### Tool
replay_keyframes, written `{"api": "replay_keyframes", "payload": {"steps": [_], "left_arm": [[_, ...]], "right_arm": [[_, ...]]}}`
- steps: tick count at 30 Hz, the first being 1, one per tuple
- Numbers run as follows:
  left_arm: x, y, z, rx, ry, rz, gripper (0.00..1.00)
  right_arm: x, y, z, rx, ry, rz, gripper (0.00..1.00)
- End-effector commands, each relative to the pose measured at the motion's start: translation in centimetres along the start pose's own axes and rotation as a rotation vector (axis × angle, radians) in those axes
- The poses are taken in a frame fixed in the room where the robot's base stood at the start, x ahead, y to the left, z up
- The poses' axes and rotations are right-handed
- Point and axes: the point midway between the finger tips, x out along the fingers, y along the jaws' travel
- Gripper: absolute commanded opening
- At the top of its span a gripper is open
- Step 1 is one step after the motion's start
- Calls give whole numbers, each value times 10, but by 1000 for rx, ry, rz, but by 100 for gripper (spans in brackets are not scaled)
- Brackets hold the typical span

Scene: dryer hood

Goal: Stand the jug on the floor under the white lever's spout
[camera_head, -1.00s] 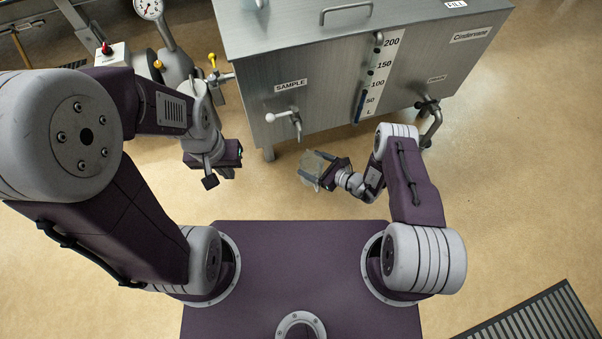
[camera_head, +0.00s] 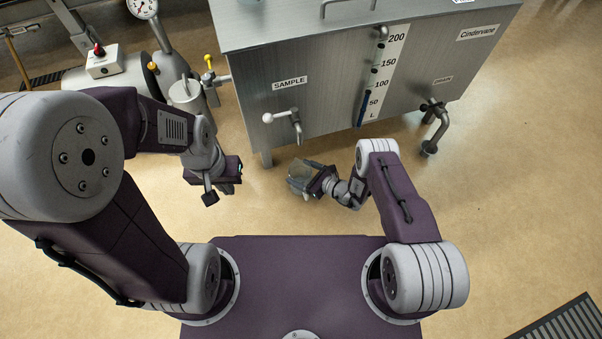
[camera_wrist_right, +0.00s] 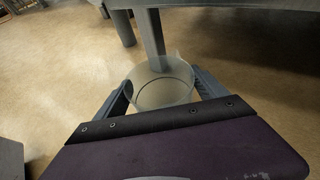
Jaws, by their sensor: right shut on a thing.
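The jug (camera_head: 300,177) is clear and open-topped; it also shows in the right wrist view (camera_wrist_right: 162,88). My right gripper (camera_head: 308,178) is shut on the jug, with one finger on each side of it in the right wrist view (camera_wrist_right: 162,92). The jug is near the tank's lower front; its height above the floor is hard to tell. The white lever (camera_head: 269,118) sits on the tap under the SAMPLE label, and its spout (camera_head: 298,132) points down. The jug appears just below this spout in the head view, nearer to me. My left gripper (camera_head: 238,172) is empty left of the jug; its jaws are unclear.
The steel tank (camera_head: 340,70) stands ahead on legs (camera_head: 265,158), one close beyond the jug. A drain pipe (camera_head: 437,130) sticks out at its right. A pump with a gauge (camera_head: 143,8) stands at the left. A floor grate (camera_head: 565,325) lies at lower right.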

Motion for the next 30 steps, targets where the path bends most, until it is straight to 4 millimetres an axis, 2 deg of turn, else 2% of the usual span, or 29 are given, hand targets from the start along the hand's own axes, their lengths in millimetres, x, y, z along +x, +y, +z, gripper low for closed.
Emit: {"api": "replay_keyframes", "payload": {"steps": [1, 2, 3, 9, 12, 14, 24, 30], "left_arm": [[1, 0, 0, 0, 0, 0, 0], [0, 0, 0, 0, 0, 0, 0], [0, 0, 0, 0, 0, 0, 0], [0, 0, 0, 0, 0, 0, 0], [-6, 0, -1, 0, 0, 0, 0], [-13, 0, -1, 0, 0, 0, 0], [-58, 1, -6, 0, 0, 0, 0], [-68, 1, -7, 0, 0, 0, 0]], "right_arm": [[0, 0, -1, 0, 0, 0, 90], [0, 0, -1, 0, 0, 0, 98], [0, 0, 0, 0, 0, 0, 100], [0, 0, 0, 0, 0, 0, 100], [-5, -1, 4, 1, 1, -1, 100], [-14, -1, 5, 4, 3, -2, 100], [-91, -2, 7, 6, 2, -5, 100], [-117, -1, 4, 2, 1, -3, 100]]}}
